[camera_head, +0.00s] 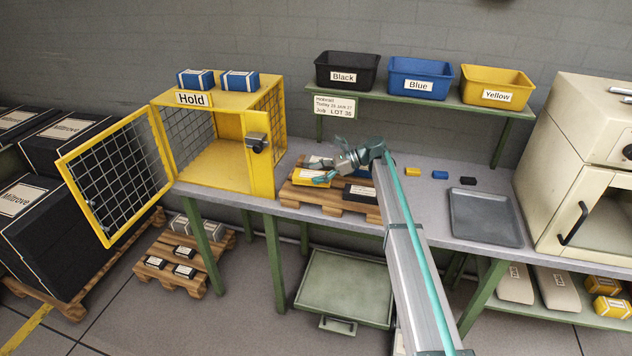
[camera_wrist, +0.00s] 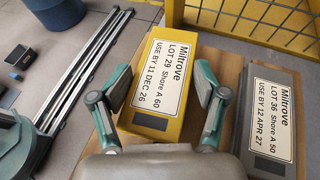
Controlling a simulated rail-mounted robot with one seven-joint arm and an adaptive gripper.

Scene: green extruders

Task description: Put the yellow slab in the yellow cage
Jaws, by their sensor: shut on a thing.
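The yellow slab (camera_head: 306,181) is at the wooden pallet on the bench, right of the yellow cage. In the wrist view the yellow slab (camera_wrist: 172,62) lies lengthwise between my fingers, its white label reading Miltrove LOT 29. My gripper (camera_head: 322,171) is shut on it, a finger on each long side (camera_wrist: 162,97). I cannot tell whether the slab is clear of the pallet. The yellow cage (camera_head: 257,190), marked Hold, stands at the bench's left end with its mesh door (camera_head: 113,170) swung open to the left. Its visible floor is empty.
A dark slab (camera_head: 360,192) lies on the pallet (camera_head: 335,207) beside the yellow one. Two blue boxes (camera_head: 240,80) sit on the cage roof. A shelf above holds black, blue and yellow bins (camera_head: 497,88). A grey tray (camera_head: 485,217) lies right of my arm.

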